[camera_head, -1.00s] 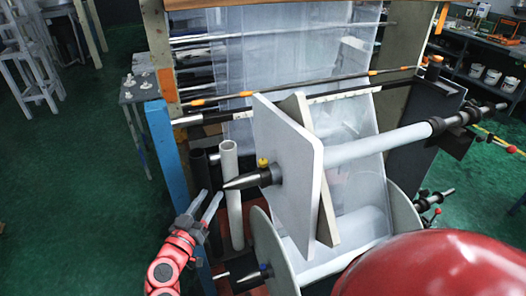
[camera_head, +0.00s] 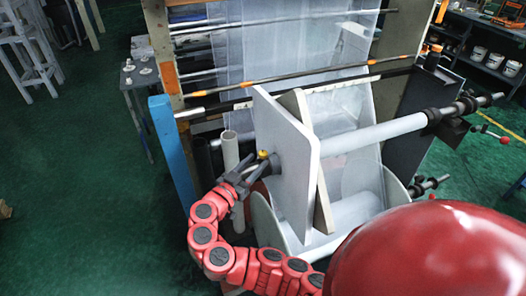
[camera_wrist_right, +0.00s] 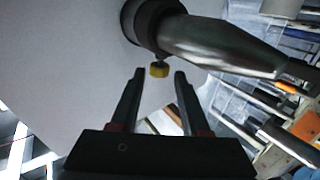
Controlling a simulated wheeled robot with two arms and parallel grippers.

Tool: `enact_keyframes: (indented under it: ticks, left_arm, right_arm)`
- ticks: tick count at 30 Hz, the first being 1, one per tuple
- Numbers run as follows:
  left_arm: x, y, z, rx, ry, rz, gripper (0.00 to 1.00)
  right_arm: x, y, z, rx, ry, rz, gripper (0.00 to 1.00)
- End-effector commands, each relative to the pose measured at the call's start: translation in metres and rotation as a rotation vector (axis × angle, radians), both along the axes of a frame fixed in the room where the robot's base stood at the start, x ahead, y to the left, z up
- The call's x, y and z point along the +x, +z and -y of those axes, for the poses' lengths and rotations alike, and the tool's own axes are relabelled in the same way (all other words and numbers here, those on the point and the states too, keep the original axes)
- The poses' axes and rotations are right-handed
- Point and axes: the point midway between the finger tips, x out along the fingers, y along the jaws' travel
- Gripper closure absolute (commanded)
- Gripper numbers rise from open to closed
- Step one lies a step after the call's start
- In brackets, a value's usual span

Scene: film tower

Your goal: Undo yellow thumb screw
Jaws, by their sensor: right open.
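The yellow thumb screw (camera_head: 263,154) sticks out of the dark collar (camera_wrist_right: 150,20) on the shaft, beside the white plate (camera_head: 285,140). My right gripper (camera_head: 246,168) is just left of the screw and slightly below it. In the right wrist view the screw (camera_wrist_right: 160,70) shows between the two open fingertips (camera_wrist_right: 159,80), level with their ends. Gaps show on both sides, so neither finger appears to touch it. The collar and the shaft's tapered end (camera_wrist_right: 220,45) lie just beyond the fingertips. My left gripper is not in view.
A white upright tube (camera_head: 230,152) stands close to my right gripper. A blue post (camera_head: 170,145) rises left of it. A large round disc (camera_head: 262,222) sits below the plate. Open green floor (camera_head: 80,200) lies at the left.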

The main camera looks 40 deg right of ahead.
Motion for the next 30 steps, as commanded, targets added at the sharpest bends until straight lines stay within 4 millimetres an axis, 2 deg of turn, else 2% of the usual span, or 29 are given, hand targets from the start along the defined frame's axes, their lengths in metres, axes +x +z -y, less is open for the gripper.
enact_keyframes:
  ticks: [1, 3, 7, 19, 27, 30]
  left_arm:
    - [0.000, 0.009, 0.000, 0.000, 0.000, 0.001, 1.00]
    - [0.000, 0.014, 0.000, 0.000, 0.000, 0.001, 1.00]
    - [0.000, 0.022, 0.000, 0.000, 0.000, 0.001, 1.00]
    - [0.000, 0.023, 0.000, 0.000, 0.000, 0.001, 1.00]
    - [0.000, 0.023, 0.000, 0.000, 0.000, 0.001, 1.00]
    - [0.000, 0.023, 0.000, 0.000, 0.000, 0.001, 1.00]
  right_arm:
    - [0.002, 0.006, 0.011, -0.003, -0.007, -0.001, 0.54]
    - [0.006, 0.006, 0.022, 0.001, -0.008, 0.000, 0.54]
    - [0.013, 0.004, 0.036, 0.002, -0.006, -0.001, 0.54]
    - [0.016, 0.001, 0.043, 0.002, 0.000, 0.000, 0.54]
    - [0.016, 0.001, 0.042, 0.002, -0.001, 0.000, 1.00]
    - [0.016, 0.001, 0.042, 0.002, -0.001, -0.001, 1.00]
